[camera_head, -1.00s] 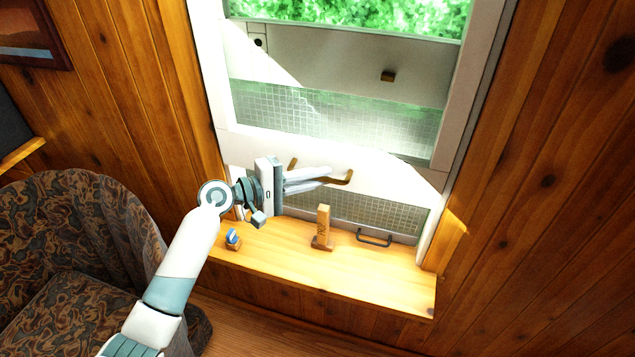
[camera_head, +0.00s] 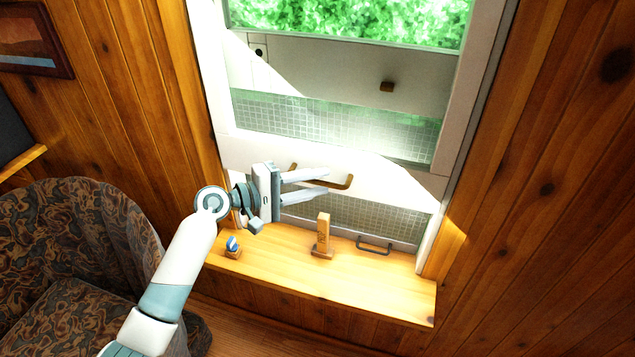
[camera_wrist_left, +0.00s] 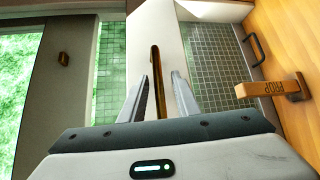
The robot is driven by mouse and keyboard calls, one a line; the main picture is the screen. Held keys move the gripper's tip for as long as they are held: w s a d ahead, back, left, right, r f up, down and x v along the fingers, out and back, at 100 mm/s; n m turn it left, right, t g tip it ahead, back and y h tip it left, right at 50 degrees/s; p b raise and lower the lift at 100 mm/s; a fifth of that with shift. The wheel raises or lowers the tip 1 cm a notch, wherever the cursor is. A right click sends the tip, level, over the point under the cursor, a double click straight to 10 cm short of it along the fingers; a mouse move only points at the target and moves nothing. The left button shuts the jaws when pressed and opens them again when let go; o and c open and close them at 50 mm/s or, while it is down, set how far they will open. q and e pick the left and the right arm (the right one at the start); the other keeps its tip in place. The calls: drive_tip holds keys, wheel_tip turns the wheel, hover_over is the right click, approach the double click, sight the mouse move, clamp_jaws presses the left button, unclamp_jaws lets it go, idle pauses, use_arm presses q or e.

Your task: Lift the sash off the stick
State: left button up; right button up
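The white lower sash rail (camera_head: 392,182) crosses the window and carries a brass bar handle (camera_head: 344,182). In the left wrist view the handle (camera_wrist_left: 154,70) shows between the spread fingers, with gaps on both sides. My right gripper is not in view.
The wooden sill (camera_head: 370,280) is mostly clear. A small blue-and-wood item (camera_head: 232,246) sits at its left, and a dark pull handle (camera_head: 374,245) is near the window at right. A patterned armchair (camera_head: 60,235) stands at the left.

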use_arm(q)
drive_tip(key=b+v, duration=0.6)
drive_tip(key=v, duration=1.1)
